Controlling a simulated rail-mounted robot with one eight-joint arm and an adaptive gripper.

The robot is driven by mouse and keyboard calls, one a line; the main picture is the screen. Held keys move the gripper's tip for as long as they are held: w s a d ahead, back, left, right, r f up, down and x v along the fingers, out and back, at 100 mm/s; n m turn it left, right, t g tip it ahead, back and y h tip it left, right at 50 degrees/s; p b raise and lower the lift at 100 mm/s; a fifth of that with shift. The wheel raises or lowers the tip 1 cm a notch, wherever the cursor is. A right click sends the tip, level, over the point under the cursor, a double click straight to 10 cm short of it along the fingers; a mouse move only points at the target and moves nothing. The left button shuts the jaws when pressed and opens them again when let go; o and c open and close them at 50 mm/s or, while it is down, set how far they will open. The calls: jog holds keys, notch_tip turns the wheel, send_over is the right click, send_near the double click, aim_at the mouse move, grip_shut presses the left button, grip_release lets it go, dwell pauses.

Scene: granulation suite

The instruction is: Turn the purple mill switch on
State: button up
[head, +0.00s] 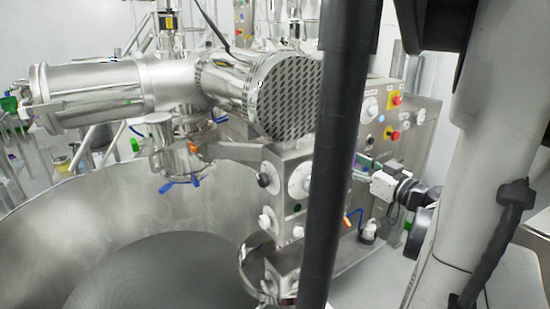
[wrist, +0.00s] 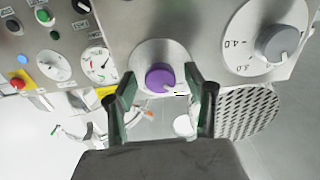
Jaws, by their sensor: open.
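The purple mill switch (wrist: 160,77) is a round knob on a pale round plate on a steel panel, in the middle of the wrist view. A small light pointer mark shows at its lower right edge. My gripper (wrist: 162,88) is open, with one finger on each side of the knob in the picture. I cannot tell whether the fingers touch it. In the head view my gripper (head: 368,164) is beside the steel control housing, right of the dark pole.
A large grey dial (wrist: 277,42) with numbers is right of the switch. A gauge (wrist: 97,64) and a red button on yellow (wrist: 18,83) are on the left. In the head view a big steel bowl (head: 205,238) fills the lower left, and a dark pole (head: 342,130) blocks the middle.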

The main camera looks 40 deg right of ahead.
jog(key=shift+w, duration=0.25)
jog(key=shift+c, duration=0.5)
jog(key=c, duration=1.1)
